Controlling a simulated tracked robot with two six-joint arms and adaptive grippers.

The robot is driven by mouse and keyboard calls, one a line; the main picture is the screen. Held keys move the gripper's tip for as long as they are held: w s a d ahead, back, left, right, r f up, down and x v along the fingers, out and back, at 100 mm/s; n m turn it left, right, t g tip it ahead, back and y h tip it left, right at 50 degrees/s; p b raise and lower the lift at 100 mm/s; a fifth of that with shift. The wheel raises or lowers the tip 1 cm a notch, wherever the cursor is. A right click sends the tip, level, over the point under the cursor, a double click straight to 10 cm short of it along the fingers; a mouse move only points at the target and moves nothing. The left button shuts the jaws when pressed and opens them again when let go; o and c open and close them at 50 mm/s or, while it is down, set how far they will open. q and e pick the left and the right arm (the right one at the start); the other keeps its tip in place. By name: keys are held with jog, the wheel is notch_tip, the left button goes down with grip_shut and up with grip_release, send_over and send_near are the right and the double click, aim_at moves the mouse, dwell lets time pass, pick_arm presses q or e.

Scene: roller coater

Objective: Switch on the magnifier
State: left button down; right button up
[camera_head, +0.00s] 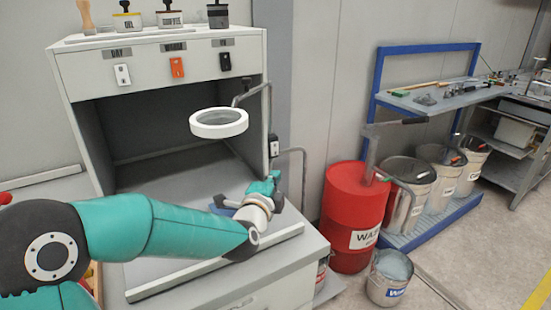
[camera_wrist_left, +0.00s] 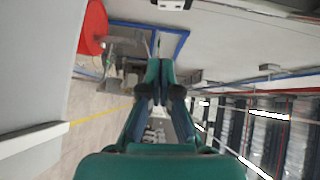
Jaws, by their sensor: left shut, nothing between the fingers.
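The magnifier (camera_head: 219,123) is a white ring with a lens, held on a grey bent arm in front of the open coating booth. A small white switch box with a dark face (camera_head: 274,146) is on the booth's right front post, below the magnifier's arm. My left gripper (camera_head: 275,177) is shut and empty, a little below this box and apart from it. In the left wrist view the shut fingers (camera_wrist_left: 160,64) point up the picture. A white box with dark spots (camera_wrist_left: 173,4) shows at the top edge there, partly cut off. My right gripper is out of view.
White, orange and black switches (camera_head: 177,67) sit on the booth's upper front, with stamps above. A red waste drum (camera_head: 353,205), a bucket (camera_head: 388,280) and several bins stand at right. A bent grey pipe (camera_head: 303,180) is close beside my left gripper.

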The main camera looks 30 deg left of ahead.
pick_arm(q)
jog(key=a+p+x, duration=0.2)
jog(key=x, duration=1)
jog(key=shift+s+a, duration=0.35)
jog(key=shift+a, duration=0.05)
jog(key=shift+f, duration=0.2)
jog(key=s+d+b, duration=0.1)
jog(key=s, duration=0.2)
jog(key=s+d+f+b, duration=0.1)
jog(key=s+d, duration=0.1)
jog(key=s, duration=0.2)
jog(key=s+d+b, duration=0.1)
jog(key=s+d, duration=0.1)
jog(key=s, duration=0.1)
jog(key=shift+s+d+f, duration=0.15)
jog(key=shift+s+f, duration=0.05)
jog(key=shift+s, duration=0.05)
jog(key=shift+s+d, duration=0.1)
jog(key=shift+s, duration=0.45)
